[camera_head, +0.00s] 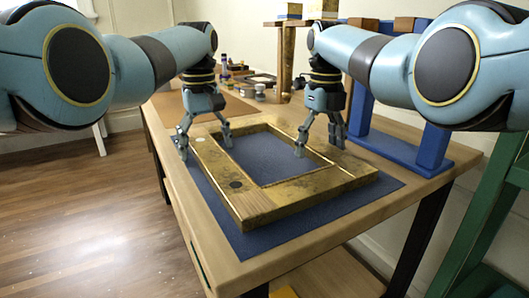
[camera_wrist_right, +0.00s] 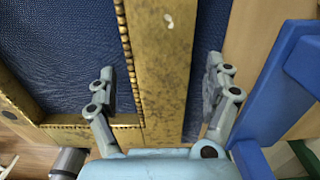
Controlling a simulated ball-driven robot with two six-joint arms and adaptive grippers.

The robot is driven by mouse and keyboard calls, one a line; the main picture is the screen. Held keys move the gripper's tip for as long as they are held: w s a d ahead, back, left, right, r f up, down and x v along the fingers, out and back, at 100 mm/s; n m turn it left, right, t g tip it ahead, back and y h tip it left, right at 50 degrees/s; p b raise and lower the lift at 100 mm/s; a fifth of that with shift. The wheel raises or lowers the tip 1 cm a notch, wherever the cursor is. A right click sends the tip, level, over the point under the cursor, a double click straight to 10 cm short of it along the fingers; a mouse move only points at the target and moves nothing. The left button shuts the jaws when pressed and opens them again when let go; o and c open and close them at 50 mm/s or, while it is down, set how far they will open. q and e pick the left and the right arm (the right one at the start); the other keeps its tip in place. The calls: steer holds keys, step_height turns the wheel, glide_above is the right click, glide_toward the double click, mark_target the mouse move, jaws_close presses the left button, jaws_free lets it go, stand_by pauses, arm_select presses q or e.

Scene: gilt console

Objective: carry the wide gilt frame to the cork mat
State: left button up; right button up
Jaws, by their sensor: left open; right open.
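The wide gilt frame (camera_head: 292,197) lies flat on a dark blue mat (camera_head: 335,208) on the wooden table. The cork mat (camera_head: 182,107) is a brown sheet further back on the same table. My left gripper (camera_head: 205,146) is open over the frame's left rail, one finger on the outer side and one toward the opening. My right gripper (camera_head: 319,147) is open astride the right rail. The right wrist view shows the rail (camera_wrist_right: 162,75) between the two apart fingers of this gripper (camera_wrist_right: 160,92), with no clear grip on it.
A blue stand (camera_head: 432,150) stands at the table's right side, close to my right gripper. Small jars and pots (camera_head: 240,85) stand at the back beyond the cork mat. A wooden shelf (camera_head: 287,60) rises behind. The cork mat's visible surface looks bare.

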arm_select(q)
steer(key=shift+c, duration=0.2)
arm_select(e)
steer(key=shift+c, duration=0.2)
arm_select(q)
jaws_close()
arm_select(e)
jaws_close()
